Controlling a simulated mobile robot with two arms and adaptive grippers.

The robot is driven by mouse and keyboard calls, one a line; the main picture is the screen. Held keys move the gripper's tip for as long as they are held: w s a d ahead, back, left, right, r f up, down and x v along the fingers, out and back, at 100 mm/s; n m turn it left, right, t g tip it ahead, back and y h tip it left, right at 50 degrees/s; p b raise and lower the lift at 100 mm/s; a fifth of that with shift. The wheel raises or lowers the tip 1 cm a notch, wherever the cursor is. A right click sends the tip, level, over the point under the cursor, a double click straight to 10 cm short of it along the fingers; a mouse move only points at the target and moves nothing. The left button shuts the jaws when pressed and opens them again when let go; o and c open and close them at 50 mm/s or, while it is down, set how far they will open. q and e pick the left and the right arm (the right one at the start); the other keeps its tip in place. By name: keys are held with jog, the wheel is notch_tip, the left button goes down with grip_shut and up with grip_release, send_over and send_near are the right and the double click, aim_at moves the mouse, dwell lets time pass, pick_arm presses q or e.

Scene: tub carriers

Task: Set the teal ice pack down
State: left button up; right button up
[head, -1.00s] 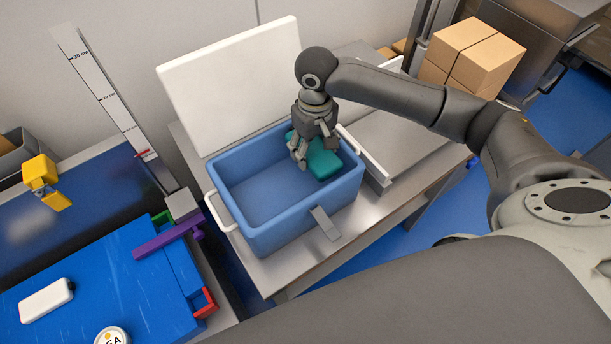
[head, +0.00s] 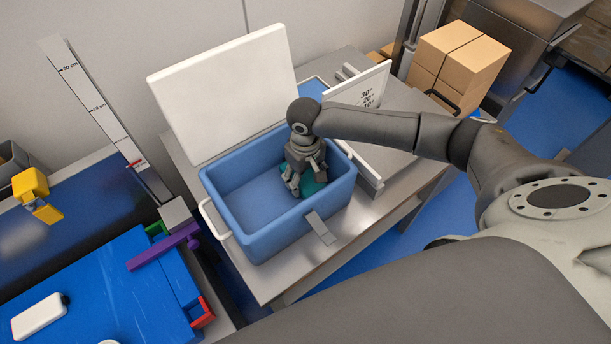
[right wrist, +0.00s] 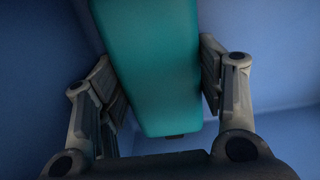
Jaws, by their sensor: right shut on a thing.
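The teal ice pack (head: 312,186) is inside the blue tub (head: 290,226), toward its right end. It is mostly hidden by my right gripper (head: 299,186) in the head view. In the right wrist view the ice pack (right wrist: 152,65) is between the two fingers of my right gripper (right wrist: 160,85), which is shut on it. Blue tub walls and floor surround it there. I cannot tell whether the ice pack touches the tub floor. My left gripper is not in view.
The tub stands on a metal table (head: 290,265) with its white lid (head: 225,95) upright behind. A white panel with angle marks (head: 365,98) stands right of the tub. Cardboard boxes (head: 455,65) are at the back right. The left of the tub's inside is clear.

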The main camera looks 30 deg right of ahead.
aim_at(305, 177)
jog(key=o, duration=1)
jog(key=shift+f, duration=0.1)
jog(key=shift+c, duration=0.2)
notch_tip(305, 177, up, 12)
jog(key=shift+r, duration=0.2)
